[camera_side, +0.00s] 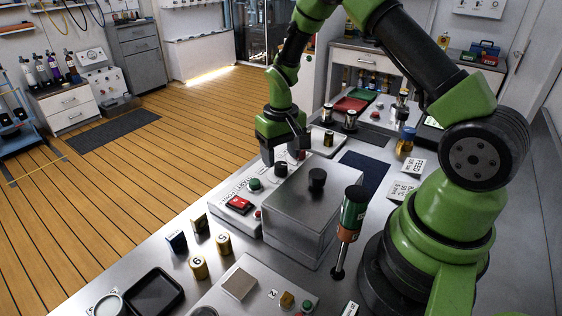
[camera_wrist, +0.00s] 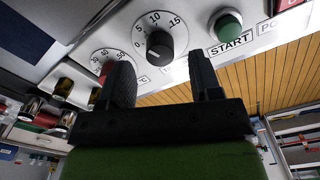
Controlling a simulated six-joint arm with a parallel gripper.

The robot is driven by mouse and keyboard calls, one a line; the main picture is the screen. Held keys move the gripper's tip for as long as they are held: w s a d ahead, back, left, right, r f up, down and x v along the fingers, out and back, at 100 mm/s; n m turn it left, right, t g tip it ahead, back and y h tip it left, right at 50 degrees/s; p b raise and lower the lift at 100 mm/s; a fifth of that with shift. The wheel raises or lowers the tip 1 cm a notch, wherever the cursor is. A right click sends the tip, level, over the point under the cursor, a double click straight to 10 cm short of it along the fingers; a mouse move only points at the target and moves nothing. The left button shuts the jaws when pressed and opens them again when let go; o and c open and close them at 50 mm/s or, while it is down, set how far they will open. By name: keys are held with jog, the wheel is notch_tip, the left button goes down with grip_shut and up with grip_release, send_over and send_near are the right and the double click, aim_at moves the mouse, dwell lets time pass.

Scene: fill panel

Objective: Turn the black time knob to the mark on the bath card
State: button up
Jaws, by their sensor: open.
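In the side view my gripper (camera_side: 285,156) hangs above the panel's far end. Printed cards, one headed FEED (camera_side: 416,168) and another (camera_side: 402,188), lie at the right; I cannot tell which is the bath card.
A second dial (camera_wrist: 108,56) is partly hidden by a finger. The green START button (camera_wrist: 228,24) is beside the time knob. A red switch (camera_side: 239,204), a large metal box (camera_side: 300,215) and a green bottle-like tool (camera_side: 353,212) stand nearer. A dark blue mat (camera_side: 363,172) is clear.

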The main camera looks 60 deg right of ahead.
notch_tip(320, 180, up, 7)
dwell(0.3)
notch_tip(320, 180, up, 13)
jog(key=t, duration=0.3)
send_over(281, 165)
jog(key=s+a, duration=0.6)
jog(key=s+a+r+t+y, duration=0.1)
jog(key=s+a+r+t, duration=0.1)
jog(key=s, duration=0.4)
jog(key=s+a+r+t+y, duration=0.1)
jog(key=s+a+r+t, duration=0.1)
jog(key=s, duration=0.4)
jog(key=shift+a+r+n, duration=0.2)
jog(key=shift+a+n, duration=0.1)
jog(key=shift+a, duration=0.25)
